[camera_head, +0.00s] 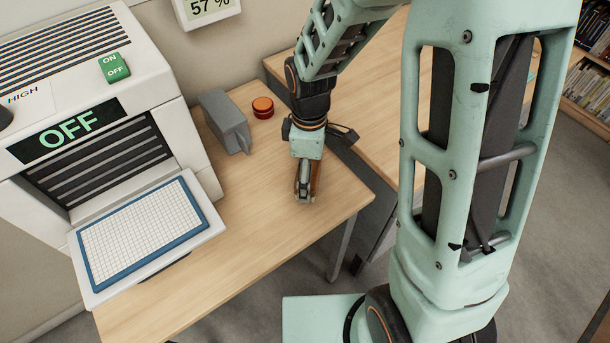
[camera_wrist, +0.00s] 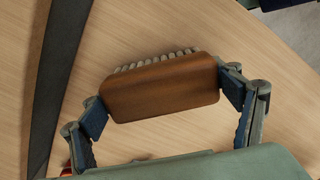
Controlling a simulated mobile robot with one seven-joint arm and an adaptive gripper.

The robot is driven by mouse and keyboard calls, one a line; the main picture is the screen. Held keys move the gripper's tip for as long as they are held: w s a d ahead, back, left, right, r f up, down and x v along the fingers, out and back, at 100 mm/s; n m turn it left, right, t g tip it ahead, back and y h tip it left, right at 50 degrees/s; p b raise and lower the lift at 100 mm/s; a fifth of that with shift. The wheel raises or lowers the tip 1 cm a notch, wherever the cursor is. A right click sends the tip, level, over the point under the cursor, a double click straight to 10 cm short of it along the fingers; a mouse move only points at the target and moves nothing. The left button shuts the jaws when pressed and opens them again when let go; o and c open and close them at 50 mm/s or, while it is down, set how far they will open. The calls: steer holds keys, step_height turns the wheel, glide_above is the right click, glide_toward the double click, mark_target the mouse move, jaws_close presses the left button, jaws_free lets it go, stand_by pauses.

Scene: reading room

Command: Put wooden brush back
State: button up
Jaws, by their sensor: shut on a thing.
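The wooden brush (camera_wrist: 160,88) is a brown block with a row of pale bristles along its far edge in the wrist view. My gripper (camera_wrist: 163,92) is shut on it, with one blue finger pad at each end of the block. In the head view my gripper (camera_head: 305,195) points down over the right part of the wooden table, near its edge. Only a brown sliver of the brush (camera_head: 316,178) shows there beside the fingers. I cannot tell whether the brush touches the tabletop.
A white machine reading OFF (camera_head: 95,120) stands at the left, with a blue-rimmed grid tray (camera_head: 198,189) in front. A grey block-like device (camera_head: 226,122) and a red-orange round object (camera_head: 263,107) are behind my gripper. The front tabletop (camera_head: 240,245) is clear.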

steer(key=shift+f, duration=0.25)
steer(key=shift+f, duration=0.15)
steer(key=o, duration=1.1)
step_height(320, 180, up, 12)
steer(key=shift+r+p, duration=0.2)
steer(key=shift+p, duration=1.05)
